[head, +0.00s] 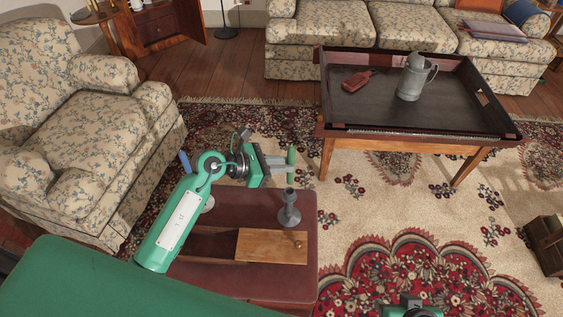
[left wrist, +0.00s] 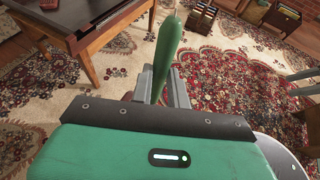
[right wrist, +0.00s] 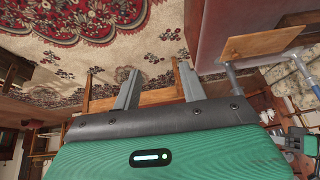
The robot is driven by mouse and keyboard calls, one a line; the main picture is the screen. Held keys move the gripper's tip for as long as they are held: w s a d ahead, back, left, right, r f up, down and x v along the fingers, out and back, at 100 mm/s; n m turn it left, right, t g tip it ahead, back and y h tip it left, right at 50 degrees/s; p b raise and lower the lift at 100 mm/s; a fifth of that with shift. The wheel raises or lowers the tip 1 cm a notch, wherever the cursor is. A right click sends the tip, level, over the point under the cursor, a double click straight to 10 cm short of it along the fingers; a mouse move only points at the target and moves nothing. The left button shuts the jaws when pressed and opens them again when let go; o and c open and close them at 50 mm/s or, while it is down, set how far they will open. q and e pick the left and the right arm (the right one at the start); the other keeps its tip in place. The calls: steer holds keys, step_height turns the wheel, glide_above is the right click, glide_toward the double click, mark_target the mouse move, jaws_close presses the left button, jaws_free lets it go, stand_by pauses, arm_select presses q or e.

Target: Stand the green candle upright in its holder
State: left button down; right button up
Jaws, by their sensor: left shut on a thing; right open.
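The green candle (head: 291,157) is held roughly upright in my left gripper (head: 279,169). In the left wrist view the candle (left wrist: 166,50) stands between the fingers (left wrist: 168,88), which are shut on it. The grey holder (head: 289,213) stands upright on the red-brown table (head: 300,275). The candle is above the holder in the head view; I cannot tell the exact gap or alignment. My right gripper (right wrist: 158,88) is open and empty, away from the candle. Part of my right arm's end (head: 410,309) shows at the bottom of the head view.
A wooden box (head: 271,246) lies on the table in front of the holder. A blue candle (head: 184,161) shows behind my left arm. A coffee table (head: 418,131) with a pewter jug (head: 411,79) stands at the back right. An armchair (head: 90,130) is at the left.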

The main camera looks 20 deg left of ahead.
arm_select(q)
step_height(320, 180, down, 4)
steer(key=b, duration=0.2)
steer(key=shift+b, duration=0.3)
arm_select(e)
steer(key=w+a+t+y, duration=0.2)
steer(key=w+a+t, duration=0.1)
steer(key=a, duration=0.2)
steer(key=shift+w+a+f+n+t, duration=0.15)
steer(key=shift+a+f+n+t, duration=0.15)
steer(key=shift+f, duration=0.15)
arm_select(q)
steer(key=shift+f, duration=0.1)
steer(key=shift+f+b, duration=1.1)
steer(key=shift+f, duration=0.6)
arm_select(e)
steer(key=shift+f, duration=1.1)
arm_select(q)
steer(key=c, duration=1.3)
jaws_free()
steer(key=shift+s+a, duration=0.1)
steer(key=p+v, duration=0.1)
steer(key=v, duration=1.2)
steer(key=shift+s+a+r, duration=0.1)
steer(key=shift+a+r, duration=0.05)
steer(key=shift+a, duration=0.05)
arm_select(e)
steer(key=shift+r, duration=0.5)
